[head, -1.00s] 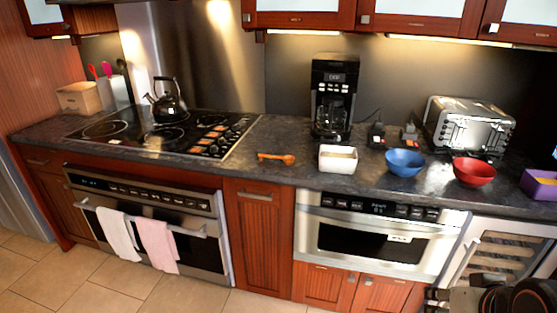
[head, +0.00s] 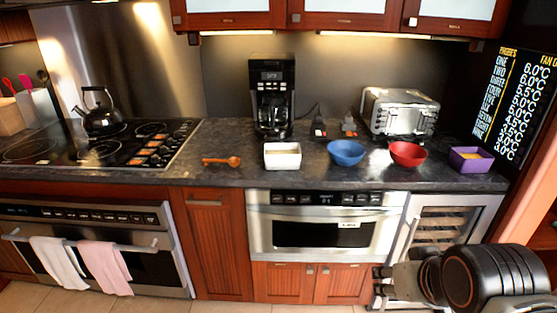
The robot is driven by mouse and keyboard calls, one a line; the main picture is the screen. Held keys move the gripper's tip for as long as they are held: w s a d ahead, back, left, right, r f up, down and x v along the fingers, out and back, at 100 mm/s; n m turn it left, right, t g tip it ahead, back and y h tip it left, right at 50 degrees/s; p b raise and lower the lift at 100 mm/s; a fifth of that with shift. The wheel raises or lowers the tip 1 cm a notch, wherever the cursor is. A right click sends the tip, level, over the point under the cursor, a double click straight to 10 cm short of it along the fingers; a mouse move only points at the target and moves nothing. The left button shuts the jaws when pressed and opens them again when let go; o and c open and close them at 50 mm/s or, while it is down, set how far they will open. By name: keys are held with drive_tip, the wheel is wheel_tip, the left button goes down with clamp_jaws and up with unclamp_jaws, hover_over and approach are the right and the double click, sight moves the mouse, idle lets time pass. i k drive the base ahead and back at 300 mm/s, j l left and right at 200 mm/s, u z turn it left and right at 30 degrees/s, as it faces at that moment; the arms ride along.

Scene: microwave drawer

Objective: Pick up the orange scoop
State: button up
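The orange scoop (head: 221,161) lies on the dark countertop in the head view, between the cooktop and the white bowl, close to the front edge. Its handle points left and its rounded end is at the right. My gripper (head: 380,283) is low at the right, in front of the cabinets and well away from the scoop. Its fingers are small and dark here, so I cannot tell whether they are apart. I see nothing held in it.
A white bowl (head: 282,156) stands right of the scoop, with a coffee maker (head: 272,98) behind. Blue (head: 346,153) and red (head: 408,154) bowls and a purple box (head: 470,160) stand further right. The cooktop (head: 110,146) lies left. Counter around the scoop is clear.

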sight(234, 162)
drive_tip(key=i+j, duration=1.55)
drive_tip(key=j+u, duration=0.05)
